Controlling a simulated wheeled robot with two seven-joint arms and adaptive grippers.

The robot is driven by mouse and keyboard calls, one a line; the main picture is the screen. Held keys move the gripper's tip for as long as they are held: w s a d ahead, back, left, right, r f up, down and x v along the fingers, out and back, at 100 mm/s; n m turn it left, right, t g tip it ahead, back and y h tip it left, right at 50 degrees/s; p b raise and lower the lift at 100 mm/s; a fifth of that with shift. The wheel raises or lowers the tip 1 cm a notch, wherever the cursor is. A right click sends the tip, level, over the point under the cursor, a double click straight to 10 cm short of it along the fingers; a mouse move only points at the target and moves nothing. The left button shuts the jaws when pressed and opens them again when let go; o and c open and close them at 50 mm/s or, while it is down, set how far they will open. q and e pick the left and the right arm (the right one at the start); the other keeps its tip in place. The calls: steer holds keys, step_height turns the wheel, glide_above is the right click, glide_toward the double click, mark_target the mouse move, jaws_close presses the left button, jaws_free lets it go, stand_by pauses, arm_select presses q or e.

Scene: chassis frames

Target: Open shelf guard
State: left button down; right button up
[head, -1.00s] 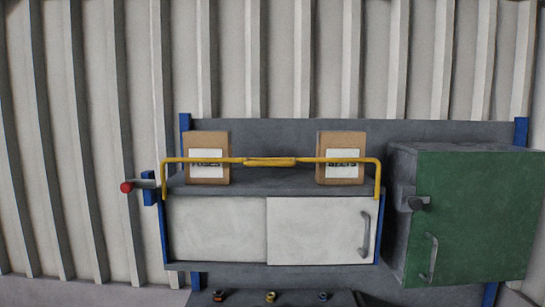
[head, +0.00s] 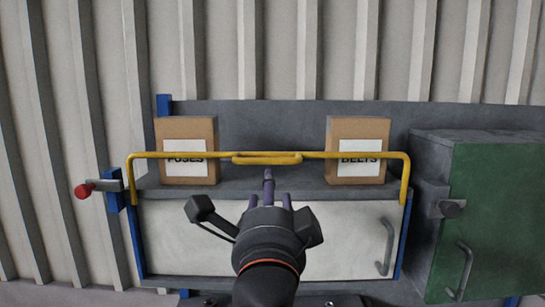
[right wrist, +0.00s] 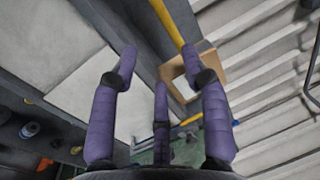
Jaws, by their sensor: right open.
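The yellow shelf guard (head: 330,155) is a bent bar across the front of the shelf, with a thicker grip (head: 267,158) in its middle. It stands raised in front of two boxes. A red-knobbed latch (head: 84,190) sits on a blue bracket at its left end. My right gripper (head: 268,190) has purple fingers and is just below the middle grip in the head view; I see no contact. In the right wrist view the gripper (right wrist: 160,62) is open and empty, with part of the guard (right wrist: 168,22) beyond its fingers. My left gripper is not in view.
A cardboard box labelled FUSES (head: 187,130) and one labelled BELTS (head: 358,130) stand on the shelf (head: 300,182). Below is a white cupboard front (head: 350,235) with a handle. A green-doored cabinet (head: 500,220) stands at the right. A ribbed wall is behind.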

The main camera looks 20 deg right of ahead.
mark_target(272, 163)
steer(key=p+x, duration=0.1)
steer(key=x, duration=0.2)
steer(key=r+p+x, duration=0.1)
steer(key=x, duration=0.2)
steer(key=p+x, duration=0.1)
steer(key=x, duration=0.2)
steer(key=shift+s+r, duration=0.15)
steer(key=shift+s, duration=0.05)
steer(key=shift+w+d, duration=0.15)
steer(key=shift+w, duration=0.3)
steer(key=shift+s, duration=0.15)
steer(key=shift+c, duration=1.4)
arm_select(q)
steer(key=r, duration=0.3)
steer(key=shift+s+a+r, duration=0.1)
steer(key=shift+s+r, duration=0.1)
arm_select(e)
jaws_close()
